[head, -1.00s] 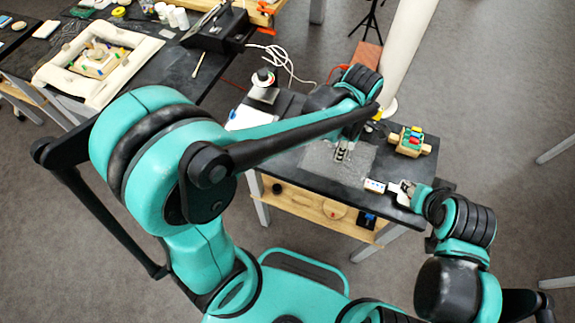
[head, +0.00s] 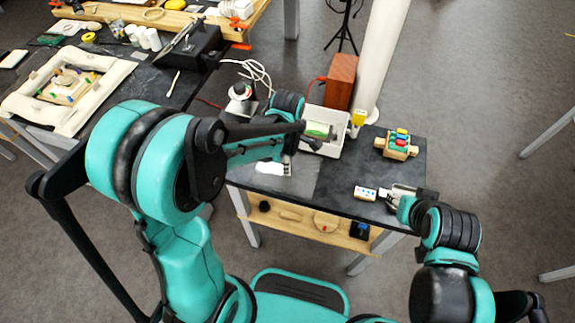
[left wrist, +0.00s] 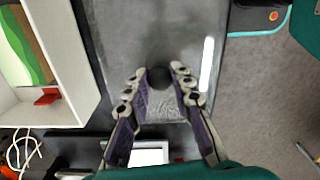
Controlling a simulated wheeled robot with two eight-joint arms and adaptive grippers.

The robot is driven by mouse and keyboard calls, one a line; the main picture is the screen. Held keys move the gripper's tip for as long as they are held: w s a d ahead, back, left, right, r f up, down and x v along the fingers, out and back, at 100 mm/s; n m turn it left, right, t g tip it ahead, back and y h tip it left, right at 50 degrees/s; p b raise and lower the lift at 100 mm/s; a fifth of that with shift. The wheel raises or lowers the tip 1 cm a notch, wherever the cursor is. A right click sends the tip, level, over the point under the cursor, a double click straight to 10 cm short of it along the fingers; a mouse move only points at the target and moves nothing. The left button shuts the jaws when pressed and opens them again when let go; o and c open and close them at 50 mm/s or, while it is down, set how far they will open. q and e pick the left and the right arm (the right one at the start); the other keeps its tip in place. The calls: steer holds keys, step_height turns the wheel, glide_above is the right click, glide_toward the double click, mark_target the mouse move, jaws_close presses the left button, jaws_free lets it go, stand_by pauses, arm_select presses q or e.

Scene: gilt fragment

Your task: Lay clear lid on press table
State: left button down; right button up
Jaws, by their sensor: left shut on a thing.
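The clear lid (head: 300,185) is a see-through sheet with a dark round knob, over the left part of the black press table (head: 345,205). In the left wrist view the lid (left wrist: 128,35) spreads out below the fingers, and its knob (left wrist: 158,77) is between the fingertips. My left gripper (head: 287,168) is shut on the lid by this knob; it also shows in the left wrist view (left wrist: 157,84). I cannot tell whether the lid touches the tabletop. My right gripper (head: 385,194) is at the table's right side, close to a small white dotted block (head: 364,193); its grip is unclear.
A white open box (head: 332,147) with a green item inside stands behind the lid. A wooden toy with coloured pieces (head: 396,145) is at the back right. A red-brown box (head: 341,80) and a white column (head: 385,50) stand behind the table.

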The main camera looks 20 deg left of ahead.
arm_select(q)
steer(key=shift+r, duration=0.1)
steer(key=shift+f, duration=0.25)
steer(key=c, duration=1.3)
jaws_free()
steer(key=shift+r, duration=0.1)
steer(key=shift+r, duration=0.1)
